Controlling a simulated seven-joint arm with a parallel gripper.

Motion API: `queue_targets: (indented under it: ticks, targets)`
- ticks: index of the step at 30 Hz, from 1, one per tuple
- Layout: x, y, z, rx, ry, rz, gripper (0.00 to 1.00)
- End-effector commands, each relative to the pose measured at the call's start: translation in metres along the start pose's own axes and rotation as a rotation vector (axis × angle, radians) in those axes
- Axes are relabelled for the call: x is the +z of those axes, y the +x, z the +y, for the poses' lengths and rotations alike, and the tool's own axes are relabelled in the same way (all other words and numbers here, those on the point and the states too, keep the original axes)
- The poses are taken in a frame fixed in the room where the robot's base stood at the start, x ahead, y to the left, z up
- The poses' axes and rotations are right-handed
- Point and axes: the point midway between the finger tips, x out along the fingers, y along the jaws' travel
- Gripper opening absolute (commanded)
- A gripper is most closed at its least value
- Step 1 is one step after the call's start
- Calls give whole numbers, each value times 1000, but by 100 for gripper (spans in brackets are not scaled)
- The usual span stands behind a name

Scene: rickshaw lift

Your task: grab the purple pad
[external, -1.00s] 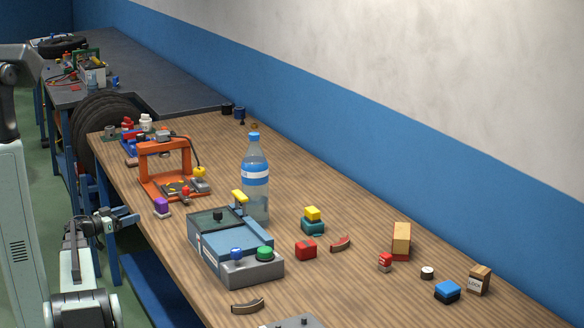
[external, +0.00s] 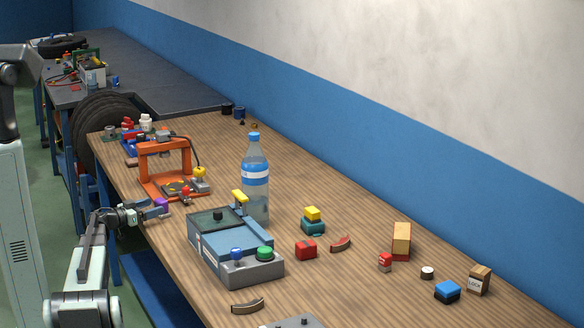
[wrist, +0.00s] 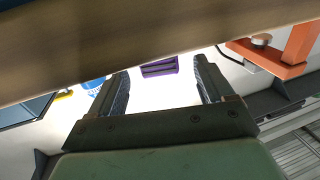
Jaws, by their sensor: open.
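The purple pad (external: 161,202) is a small purple block at the left edge of the wooden workbench, in front of the orange frame; its lower part is hidden by my gripper in the external view. My gripper (external: 157,211) is open and reaches in from the left at the table's edge, right beside the pad. In the wrist view the pad (wrist: 159,67) shows between and just beyond the two open fingers. I cannot tell whether any finger touches it.
The orange frame (external: 165,149) stands just behind the pad. A grey-blue box with knobs (external: 208,240) sits to the right, with a water bottle (external: 256,185) behind it. Several small blocks lie farther right. The wooden workbench (external: 370,285) is partly clear.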

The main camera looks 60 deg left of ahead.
Motion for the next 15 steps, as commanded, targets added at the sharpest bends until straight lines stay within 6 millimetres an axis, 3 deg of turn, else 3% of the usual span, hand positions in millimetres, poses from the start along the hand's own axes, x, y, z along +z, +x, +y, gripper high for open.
queue_targets:
  ticks: [9, 15]
  targets:
    - [-2, 40, 0, 1, -1, 0, 81]
    - [-2, 46, 1, -2, -1, 0, 81]
